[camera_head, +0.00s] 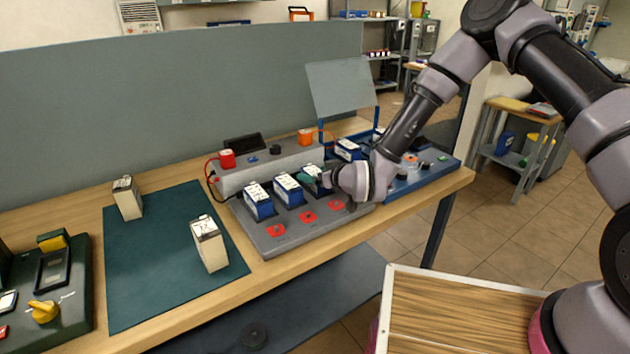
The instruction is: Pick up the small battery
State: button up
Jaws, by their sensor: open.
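Three blue batteries with white tops stand in a row on a grey charger: the left one (259,206), the middle one (289,195) and the right one (312,170). My gripper (316,181) is open at the right one and partly covers it; I cannot tell whether it touches. Two cream batteries stand upright on the dark green mat (150,270): one at the back left (128,202) and one nearer the front (209,250). I cannot tell from size alone which battery is the small one.
The grey charger (285,238) has red buttons in front and a red terminal (227,158) behind. A blue unit (425,172) with a tilted panel (340,88) stands at the right. A dark green tester (70,310) is at the left. The mat's middle is clear.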

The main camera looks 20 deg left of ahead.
jog(key=shift+a, duration=0.1)
grip_shut()
jog(key=shift+w, duration=0.1)
jog(key=shift+r, duration=0.15)
